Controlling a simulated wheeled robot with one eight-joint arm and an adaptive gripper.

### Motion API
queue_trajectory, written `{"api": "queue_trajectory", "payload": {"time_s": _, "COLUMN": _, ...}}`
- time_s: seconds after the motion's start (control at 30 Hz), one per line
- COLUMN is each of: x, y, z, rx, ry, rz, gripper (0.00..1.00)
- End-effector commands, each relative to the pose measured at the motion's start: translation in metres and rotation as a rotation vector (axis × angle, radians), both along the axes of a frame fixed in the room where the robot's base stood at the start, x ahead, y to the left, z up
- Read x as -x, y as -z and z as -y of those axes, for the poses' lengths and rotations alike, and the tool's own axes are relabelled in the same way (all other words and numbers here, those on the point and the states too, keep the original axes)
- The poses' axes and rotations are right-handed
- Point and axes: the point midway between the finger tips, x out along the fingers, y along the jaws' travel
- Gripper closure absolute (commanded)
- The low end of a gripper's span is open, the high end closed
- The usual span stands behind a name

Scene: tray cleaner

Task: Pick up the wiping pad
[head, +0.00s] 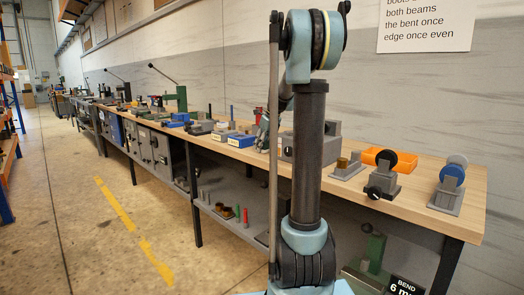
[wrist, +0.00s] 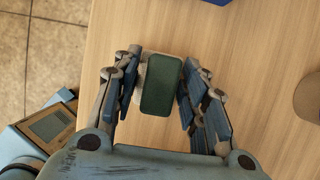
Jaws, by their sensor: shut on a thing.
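The wiping pad appears to be the dark green rounded block (wrist: 161,86) with a paler grey part at its left, seen in the wrist view over the wooden bench top. My gripper (wrist: 163,72) is shut on it, with one blue-grey finger on each side. Whether the pad touches the bench or hangs just above it, I cannot tell. In the head view my own arm hides most of the gripper, and I cannot make out the pad there.
The long wooden bench (head: 455,208) runs along the wall. An orange tray (head: 389,155) and grey fixtures with round discs stand at its right end. A blue edge (wrist: 216,1) and a round brown object (wrist: 308,98) lie near the gripper. Floor at left is clear.

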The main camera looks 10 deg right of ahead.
Motion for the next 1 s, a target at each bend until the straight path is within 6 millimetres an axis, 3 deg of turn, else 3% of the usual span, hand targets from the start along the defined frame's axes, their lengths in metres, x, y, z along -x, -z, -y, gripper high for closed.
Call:
{"api": "queue_trajectory", "payload": {"time_s": 0.33, "x": 0.0, "y": -0.01, "z": 0.0, "rx": 0.0, "ry": 0.0, "rz": 0.0, "gripper": 0.85}}
{"api": "queue_trajectory", "payload": {"time_s": 0.73, "x": 0.0, "y": -0.076, "z": 0.0, "rx": 0.0, "ry": 0.0, "rz": 0.0, "gripper": 0.85}}
{"api": "queue_trajectory", "payload": {"time_s": 1.0, "x": 0.0, "y": -0.099, "z": 0.0, "rx": 0.0, "ry": 0.0, "rz": 0.0, "gripper": 0.85}}
